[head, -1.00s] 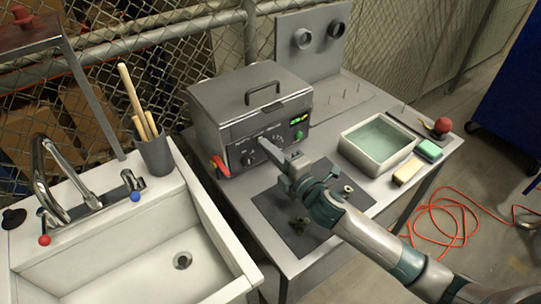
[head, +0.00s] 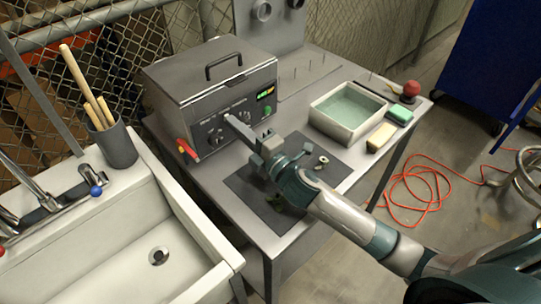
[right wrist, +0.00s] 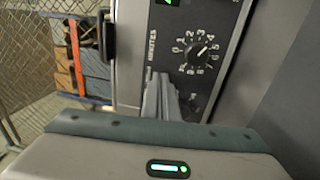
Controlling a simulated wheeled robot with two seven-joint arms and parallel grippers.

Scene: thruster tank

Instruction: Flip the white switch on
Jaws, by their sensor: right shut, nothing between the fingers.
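The grey lidded tank (head: 185,85) stands on the steel table with its control panel facing me. No white switch can be made out; my right gripper hides part of the panel. My right gripper (head: 229,120) is shut and empty, with its fingertips right at the panel by the knobs. In the right wrist view, the fingers (right wrist: 157,80) lie together in front of the panel, beside a black numbered dial (right wrist: 195,53). They partly cover a second dial (right wrist: 193,100). Whether they touch the panel I cannot tell. My left gripper is not in view.
A red lever (head: 186,149) sits at the panel's left corner, and a green button (head: 267,111) on its right. A dark mat (head: 250,190) with small parts lies below my arm. An open basin (head: 325,125) stands right; a white sink (head: 195,215) is at left.

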